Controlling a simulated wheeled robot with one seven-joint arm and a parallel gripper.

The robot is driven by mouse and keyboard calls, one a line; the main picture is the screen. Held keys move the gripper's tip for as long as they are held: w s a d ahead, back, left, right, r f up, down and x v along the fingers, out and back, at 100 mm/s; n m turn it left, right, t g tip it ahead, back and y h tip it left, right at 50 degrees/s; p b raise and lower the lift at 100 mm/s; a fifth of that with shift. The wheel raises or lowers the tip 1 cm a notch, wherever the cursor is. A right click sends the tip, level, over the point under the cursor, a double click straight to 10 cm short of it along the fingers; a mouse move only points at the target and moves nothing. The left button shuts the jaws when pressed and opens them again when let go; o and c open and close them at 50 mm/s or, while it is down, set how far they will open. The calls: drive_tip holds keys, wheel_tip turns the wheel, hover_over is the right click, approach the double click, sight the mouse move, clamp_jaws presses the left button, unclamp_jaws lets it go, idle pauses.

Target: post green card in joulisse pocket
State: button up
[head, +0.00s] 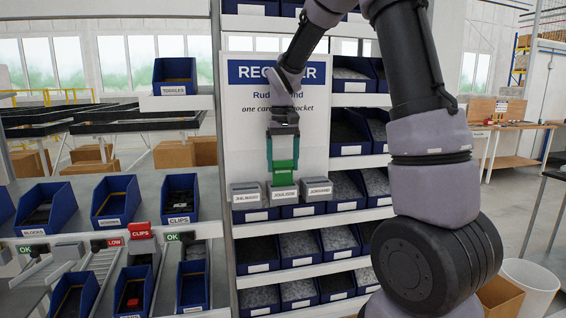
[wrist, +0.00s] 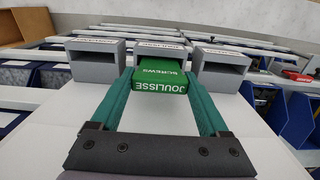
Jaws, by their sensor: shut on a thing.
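The green card (wrist: 160,82), printed "JOULISSE SCREWS", is held between the two teal fingers of my gripper (wrist: 161,76). In the head view my gripper (head: 283,160) points down the white board, with the green card (head: 283,179) at its tips. The card is lined up with the middle grey pocket (head: 284,193), labelled Joulisse. In the wrist view the card's far end is at the mouth of the middle pocket (wrist: 160,47). I cannot tell how far inside it is, if at all. The card covers part of that pocket.
Grey pockets stand close on the left (wrist: 93,62) and right (wrist: 220,70) of the middle one. The white board (head: 245,135) is behind my gripper. Racks of blue bins (head: 351,130) are around it. A red box (wrist: 296,76) shows at right in the wrist view.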

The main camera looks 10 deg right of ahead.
drive_tip(key=shift+f, duration=0.2)
drive_tip(key=shift+f, duration=0.85)
drive_tip(key=o, duration=1.2)
drive_tip(key=shift+r, duration=0.1)
